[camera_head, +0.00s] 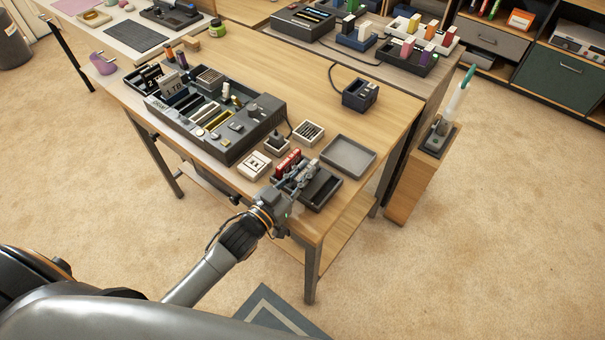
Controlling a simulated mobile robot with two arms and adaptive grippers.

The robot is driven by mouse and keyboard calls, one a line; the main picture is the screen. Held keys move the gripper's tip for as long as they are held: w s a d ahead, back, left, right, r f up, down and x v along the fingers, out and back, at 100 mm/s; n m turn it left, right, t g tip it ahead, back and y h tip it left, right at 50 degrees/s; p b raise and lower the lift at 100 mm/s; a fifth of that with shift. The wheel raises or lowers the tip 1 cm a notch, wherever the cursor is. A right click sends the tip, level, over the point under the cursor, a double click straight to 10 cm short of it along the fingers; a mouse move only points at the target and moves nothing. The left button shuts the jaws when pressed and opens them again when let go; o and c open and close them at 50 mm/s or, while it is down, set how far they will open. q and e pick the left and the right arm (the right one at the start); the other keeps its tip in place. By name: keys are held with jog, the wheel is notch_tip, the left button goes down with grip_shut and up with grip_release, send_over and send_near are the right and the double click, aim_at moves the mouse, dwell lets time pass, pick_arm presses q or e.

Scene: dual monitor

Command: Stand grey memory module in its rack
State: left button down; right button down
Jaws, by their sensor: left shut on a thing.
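My left gripper (307,174) reaches in from the lower left to the table's near corner. It is shut on a small grey piece, apparently the grey memory module, largely hidden by the fingers and blending with their colour. The fingers are over a black rack (322,192) with red modules (287,163) standing at its left end. Whether the grey piece is in a slot or just above the rack cannot be told. My right gripper is not in view.
A white socket block (254,165), a small slotted block (308,132) and an empty grey tray (348,155) stand close around the rack. A large dark console (232,143) is to the left. A black charger (359,95) sits farther back. The table's right side is mostly clear.

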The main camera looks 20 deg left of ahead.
pick_arm(q)
jog(key=c, duration=1.3)
grip_release()
jog(key=shift+f, duration=0.15)
jog(key=shift+c, duration=0.2)
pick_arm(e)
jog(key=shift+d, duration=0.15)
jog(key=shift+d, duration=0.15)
pick_arm(q)
jog(key=shift+s, duration=0.15)
jog(key=v, duration=1.1)
jog(key=shift+s+a, duration=0.15)
jog(key=shift+s, duration=0.2)
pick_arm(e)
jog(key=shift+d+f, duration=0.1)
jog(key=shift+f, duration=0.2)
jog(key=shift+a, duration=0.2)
pick_arm(q)
jog(key=shift+s, duration=0.1)
